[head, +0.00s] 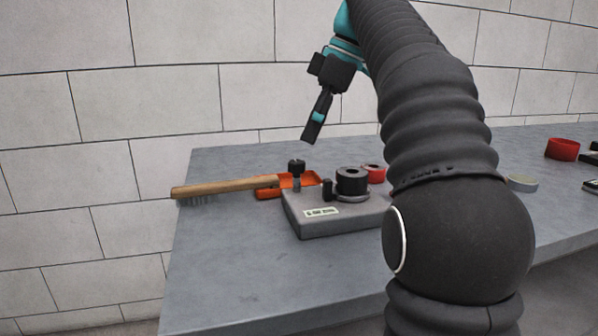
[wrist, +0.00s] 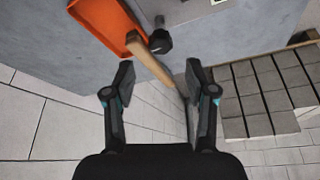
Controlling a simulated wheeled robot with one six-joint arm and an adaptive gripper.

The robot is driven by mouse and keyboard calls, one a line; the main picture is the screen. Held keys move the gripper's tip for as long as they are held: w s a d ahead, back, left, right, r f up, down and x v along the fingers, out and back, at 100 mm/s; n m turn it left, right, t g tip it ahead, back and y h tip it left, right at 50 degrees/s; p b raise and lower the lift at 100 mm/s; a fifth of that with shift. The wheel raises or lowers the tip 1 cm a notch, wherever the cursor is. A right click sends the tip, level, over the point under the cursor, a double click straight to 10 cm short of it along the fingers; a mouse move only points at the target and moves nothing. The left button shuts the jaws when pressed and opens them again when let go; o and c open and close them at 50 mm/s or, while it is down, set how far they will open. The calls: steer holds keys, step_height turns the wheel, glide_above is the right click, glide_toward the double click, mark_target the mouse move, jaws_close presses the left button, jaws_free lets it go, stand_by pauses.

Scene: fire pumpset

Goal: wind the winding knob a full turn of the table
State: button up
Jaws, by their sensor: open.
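The winding knob (head: 296,167) is a black knob on a short post at the back left corner of a grey box (head: 335,218) with a white label. A thick black round piece (head: 352,180), perhaps the table, sits on the box, with a small black post (head: 327,188) beside it. My gripper (head: 311,133) hangs above and behind the knob, apart from it. In the wrist view my gripper (wrist: 159,78) is open and empty; the knob (wrist: 160,42) shows beyond the fingertips, near the middle.
In the wrist view the handle (wrist: 148,62) points between my fingers. A red ring (head: 374,173) stands behind the box. The bench front (head: 235,270) is clear; a block wall stands behind.

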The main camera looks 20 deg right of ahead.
mark_target(297, 162)
steer(key=b+x, duration=0.2)
steer(key=x, duration=0.4)
steer(key=shift+a+f, duration=0.1)
steer(key=shift+f, duration=0.05)
jaws_close()
